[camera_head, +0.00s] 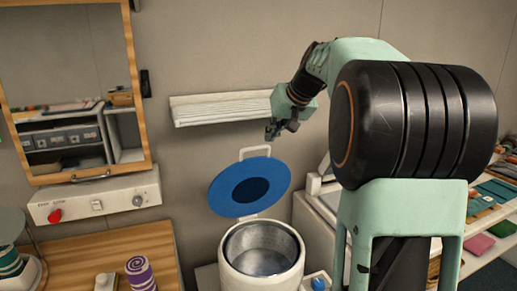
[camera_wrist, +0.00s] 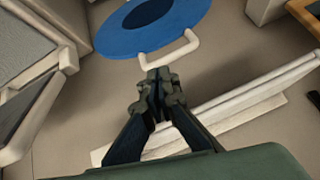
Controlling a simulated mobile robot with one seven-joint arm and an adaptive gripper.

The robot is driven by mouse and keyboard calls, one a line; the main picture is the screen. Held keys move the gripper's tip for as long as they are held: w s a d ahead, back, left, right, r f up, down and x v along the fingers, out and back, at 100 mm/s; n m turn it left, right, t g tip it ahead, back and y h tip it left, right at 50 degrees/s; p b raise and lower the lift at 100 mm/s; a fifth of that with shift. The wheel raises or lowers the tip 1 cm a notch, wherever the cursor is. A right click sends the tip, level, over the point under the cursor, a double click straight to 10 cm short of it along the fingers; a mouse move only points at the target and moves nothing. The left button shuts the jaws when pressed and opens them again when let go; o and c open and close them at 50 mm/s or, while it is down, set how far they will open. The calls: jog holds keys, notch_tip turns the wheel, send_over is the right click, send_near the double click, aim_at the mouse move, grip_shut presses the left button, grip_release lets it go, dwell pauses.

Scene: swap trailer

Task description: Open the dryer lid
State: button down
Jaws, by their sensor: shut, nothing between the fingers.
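The dryer (camera_head: 262,270) is a white round drum with a metal inner basket, open at the top. Its blue lid (camera_head: 225,197) stands raised and tilted back above the drum, with a darker blue disc at its centre. A white loop handle (camera_head: 255,150) sits on the lid's upper edge. My gripper (camera_head: 272,133) is shut and empty, just above and right of the handle in the head view. In the wrist view my gripper (camera_wrist: 155,76) points toward the white handle (camera_wrist: 172,52) and the blue lid (camera_wrist: 130,22). Fingertips look very close to the handle; contact is unclear.
A white wall shelf (camera_head: 222,108) is behind my gripper. A wood-framed mirror (camera_head: 70,70) hangs at the left above a panel with a red knob (camera_head: 54,216). A wooden counter (camera_head: 85,255) holds a purple striped roll (camera_head: 140,272). A cabinet stands right of the dryer.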

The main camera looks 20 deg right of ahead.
notch_tip(320, 180, up, 5)
jog(key=w+a+n+t+h, duration=0.1)
jog(key=w+a+n+t, duration=0.1)
send_over(257, 157)
notch_tip(257, 157, down, 8)
jog(key=shift+r+p, duration=0.15)
jog(key=shift+p, duration=0.25)
jog(key=shift+s+f, duration=0.4)
jog(key=shift+f, duration=0.1)
